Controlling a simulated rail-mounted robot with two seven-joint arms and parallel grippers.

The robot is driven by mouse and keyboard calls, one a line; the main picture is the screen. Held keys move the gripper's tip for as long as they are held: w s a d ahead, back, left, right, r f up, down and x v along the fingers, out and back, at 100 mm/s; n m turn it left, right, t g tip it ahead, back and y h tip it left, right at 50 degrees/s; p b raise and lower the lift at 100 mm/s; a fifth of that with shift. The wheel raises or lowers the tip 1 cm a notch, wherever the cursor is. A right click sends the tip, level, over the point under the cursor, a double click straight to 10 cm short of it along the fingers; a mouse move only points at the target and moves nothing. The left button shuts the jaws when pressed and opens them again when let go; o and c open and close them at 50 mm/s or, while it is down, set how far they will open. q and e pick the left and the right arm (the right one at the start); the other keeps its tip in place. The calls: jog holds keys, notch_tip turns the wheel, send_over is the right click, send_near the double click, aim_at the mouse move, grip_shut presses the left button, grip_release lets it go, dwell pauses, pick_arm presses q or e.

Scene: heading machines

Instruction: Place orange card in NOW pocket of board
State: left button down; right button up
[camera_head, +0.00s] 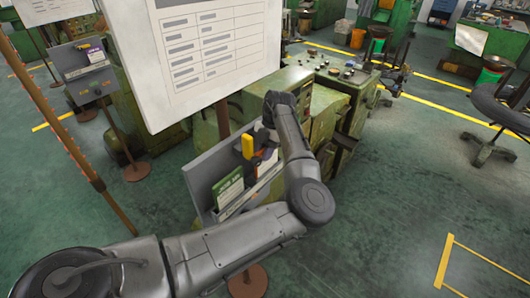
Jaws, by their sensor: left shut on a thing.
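My left gripper (262,138) is at the upper right part of the grey pocket board (204,172), which stands on a post below the large white sheet. My gripper and forearm hide the board's right part and part of the card. I cannot tell whether the card touches a pocket. The pocket labels cannot be read here. A green card (229,187) and a white card stand in the board's left pocket. My right gripper is not in view.
A large white printed sheet board (200,60) hangs close above the pocket board. Green machines (325,105) stand right behind it. Another pocket board (83,68) on a stand is at upper left. A reddish post (70,140) rises at left.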

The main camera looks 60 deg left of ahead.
pick_arm(q)
jog(key=shift+f, duration=0.1)
jog(key=c, duration=1.6)
grip_release()
jog(key=shift+c, duration=0.2)
jog(key=o, duration=0.5)
jog(key=shift+c, duration=0.2)
jog(key=v, duration=1.2)
jog(key=shift+a, duration=0.1)
